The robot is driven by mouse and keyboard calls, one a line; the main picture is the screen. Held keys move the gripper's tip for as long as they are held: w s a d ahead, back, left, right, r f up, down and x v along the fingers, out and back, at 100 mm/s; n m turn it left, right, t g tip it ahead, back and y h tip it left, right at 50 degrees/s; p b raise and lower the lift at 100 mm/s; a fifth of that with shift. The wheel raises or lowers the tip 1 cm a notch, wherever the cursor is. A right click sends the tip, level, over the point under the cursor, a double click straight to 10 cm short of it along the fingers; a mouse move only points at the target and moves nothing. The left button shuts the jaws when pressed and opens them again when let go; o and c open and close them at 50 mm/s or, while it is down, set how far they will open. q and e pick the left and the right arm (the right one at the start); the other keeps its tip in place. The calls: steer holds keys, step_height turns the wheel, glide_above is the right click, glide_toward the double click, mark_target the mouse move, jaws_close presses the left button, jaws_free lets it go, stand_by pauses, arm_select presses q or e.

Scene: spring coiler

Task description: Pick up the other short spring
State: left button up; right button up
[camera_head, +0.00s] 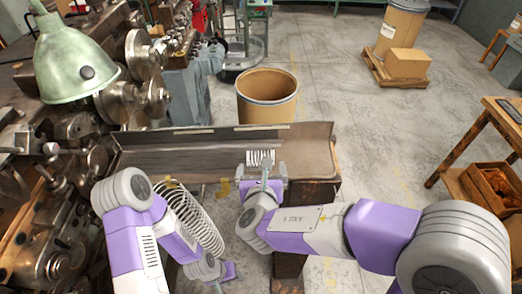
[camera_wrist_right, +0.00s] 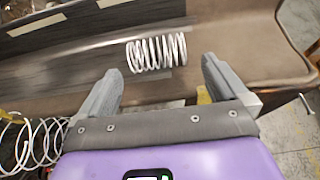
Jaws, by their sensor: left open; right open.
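A short, bright metal spring (camera_head: 260,157) lies on its side in the shallow metal trough (camera_head: 160,160). My right gripper (camera_head: 263,171) is open at the near side of this spring. In the right wrist view the short spring (camera_wrist_right: 157,53) lies just beyond the open fingers (camera_wrist_right: 160,74), across the gap between them, with nothing held. My left gripper (camera_head: 217,286) is open low at the bottom edge, partly cut off, below a long wide spring (camera_head: 200,222).
The long spring's coils also show in the right wrist view (camera_wrist_right: 30,140). A brown drum (camera_head: 267,100) stands behind the trough. Heavy machinery with a green lamp (camera_head: 70,58) fills the left. A wooden table (camera_head: 500,112) stands at the right, with open floor before it.

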mark_target(248, 152)
steer(key=x, duration=0.6)
steer(key=shift+w+a+f, duration=0.15)
steer(key=shift+w, duration=0.15)
steer(key=shift+s, duration=0.1)
steer(key=c, duration=0.8)
